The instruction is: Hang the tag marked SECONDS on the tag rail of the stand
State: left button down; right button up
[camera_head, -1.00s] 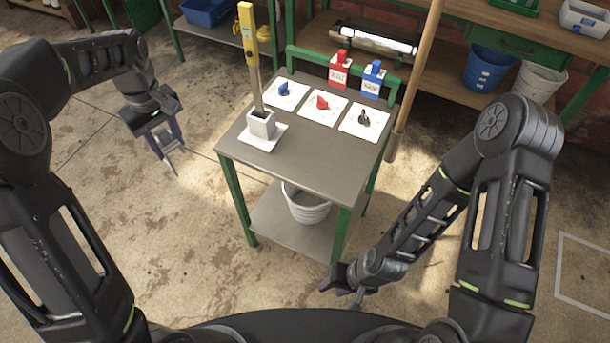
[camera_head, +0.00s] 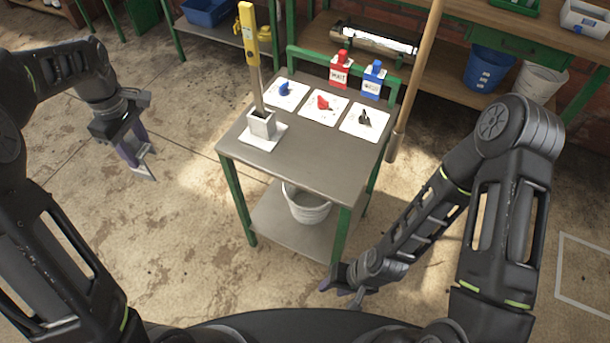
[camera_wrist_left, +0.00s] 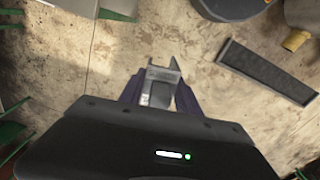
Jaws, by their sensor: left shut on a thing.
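My left gripper (camera_head: 140,163) is off to the left of the stand, above the bare floor, pointing down. A red tag (camera_head: 339,72) and a blue tag (camera_head: 373,82) are upright at this rail. I cannot make out a tag reading SECONDS. My right gripper (camera_head: 343,286) is low in front of the stand, its opening unclear.
On the stand are white cards with a blue (camera_head: 284,88), a red (camera_head: 323,102) and a dark item (camera_head: 364,118), and a white pot (camera_head: 262,124) holding a tall yellow-headed stick (camera_head: 250,40). A wooden pole (camera_head: 412,80) stands at the right edge. A bucket (camera_head: 307,203) is below.

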pick_arm(q)
jog(key=shift+f, duration=0.1)
jog(key=d+f+m, duration=1.4)
jog(key=d+f, duration=0.2)
jog(key=d, duration=0.1)
jog(key=shift+f+m, duration=0.2)
jog(key=shift+m, duration=0.1)
